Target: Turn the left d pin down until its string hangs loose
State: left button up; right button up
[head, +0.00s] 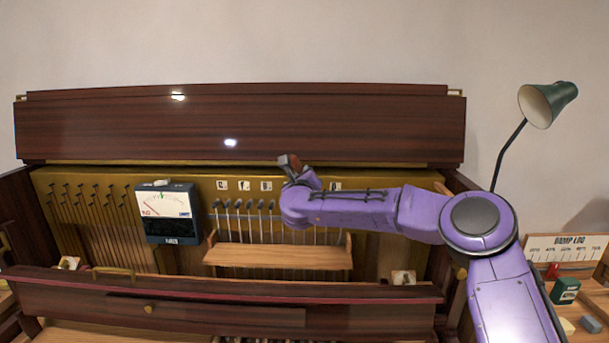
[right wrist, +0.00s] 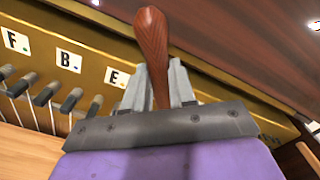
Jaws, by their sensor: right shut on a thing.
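My right gripper (head: 295,174) is in front of the gold pin plate (head: 365,197), over the row of letter tags. In the right wrist view the gripper (right wrist: 158,82) is shut on a reddish-brown wooden handle (right wrist: 152,42), which sticks up between its fingers. The handle's lower end is hidden by the gripper, so I cannot tell if it sits on a pin. Dark tuning pins (right wrist: 48,92) with strings stand left of the gripper, under tags reading F, B and E. No d tag can be read clearly; my arm hides part of the row. My left gripper is not in view.
A meter (head: 167,213) with a dial stands left of the tagged pins. A wooden shelf (head: 280,257) crosses below them. The dark raised lid (head: 240,125) rises behind. A green lamp (head: 546,103) and a damp log card (head: 567,248) are at the right.

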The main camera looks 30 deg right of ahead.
jog(key=shift+w+a, duration=0.1)
jog(key=shift+a, duration=0.05)
jog(key=shift+w+a+f+n, duration=0.15)
jog(key=shift+a+f+n, duration=0.15)
jog(key=shift+n, duration=0.2)
jog(key=shift+f, duration=0.2)
dwell(0.3)
jog(key=o, duration=1.1)
jog(key=shift+w+a+f, duration=0.1)
jog(key=shift+w, duration=0.15)
jog(key=b+v, duration=0.3)
jog(key=v, duration=0.6)
jog(key=shift+s, duration=0.1)
